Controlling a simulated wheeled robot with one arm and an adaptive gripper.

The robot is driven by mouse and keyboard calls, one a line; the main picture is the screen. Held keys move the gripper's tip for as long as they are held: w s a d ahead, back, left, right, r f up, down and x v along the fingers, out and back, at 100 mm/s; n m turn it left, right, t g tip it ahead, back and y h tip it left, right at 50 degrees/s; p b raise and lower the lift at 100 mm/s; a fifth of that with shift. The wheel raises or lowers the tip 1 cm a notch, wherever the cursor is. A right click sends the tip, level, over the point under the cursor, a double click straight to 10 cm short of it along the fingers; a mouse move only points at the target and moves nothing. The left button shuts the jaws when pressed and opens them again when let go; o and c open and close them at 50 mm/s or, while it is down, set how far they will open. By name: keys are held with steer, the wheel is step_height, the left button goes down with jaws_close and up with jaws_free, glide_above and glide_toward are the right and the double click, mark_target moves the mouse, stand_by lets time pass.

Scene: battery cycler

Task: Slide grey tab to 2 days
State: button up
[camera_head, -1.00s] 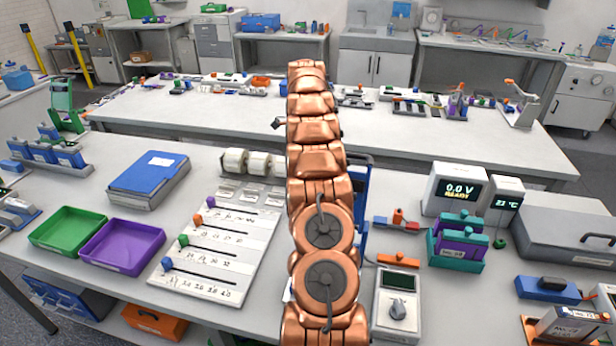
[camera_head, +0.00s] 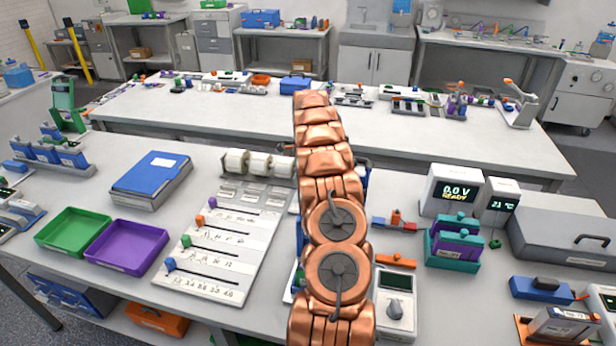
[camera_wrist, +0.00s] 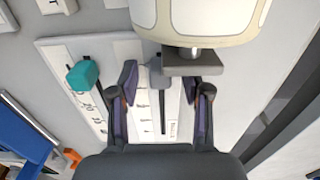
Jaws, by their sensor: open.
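In the wrist view, a white board (camera_wrist: 58,50) with dark slots and printed marks lies below my gripper (camera_wrist: 165,82). A teal tab (camera_wrist: 82,75) sits on it, left of the left finger. My gripper is open, its two purple-padded fingers on either side of a slot (camera_wrist: 162,98). A dark grey block (camera_wrist: 193,63) shows near the right fingertip, below a large cream rounded body; I cannot tell whether it is the grey tab. In the head view, my arm hides my gripper. A white slider board (camera_head: 225,258) there carries orange, green and blue tabs, with no grey tab visible.
Cream rolls (camera_head: 258,163) on a stand are behind the slider board. Green (camera_head: 73,232) and purple (camera_head: 125,248) trays lie left of it. A grey meter (camera_head: 396,318) and a display unit (camera_head: 455,193) stand to the right. An orange object (camera_wrist: 72,157) shows in the wrist view.

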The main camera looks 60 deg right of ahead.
steer(key=shift+f, duration=0.15)
steer(key=shift+c, duration=0.2)
jaws_close()
stand_by(0.5)
